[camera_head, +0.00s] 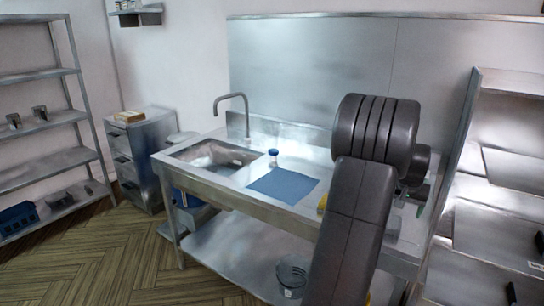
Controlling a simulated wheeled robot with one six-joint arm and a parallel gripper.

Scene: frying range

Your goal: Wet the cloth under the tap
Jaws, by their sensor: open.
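A flat blue cloth (284,185) lies spread on the steel counter, to the right of the sink. The sink (205,160) is a steel basin set into the left part of the counter. A grey curved tap (246,112) rises behind the sink, its spout bent left over the basin. I cannot make out whether water runs. My dark grey arm fills the right middle of the view, in front of the counter's right part. My gripper does not show; the arm's own links may hide it. The cloth lies apart from the arm.
A small white and blue container (273,154) stands between sink and cloth. Steel shelving stands left and right. The wooden floor (110,262) at front left is clear.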

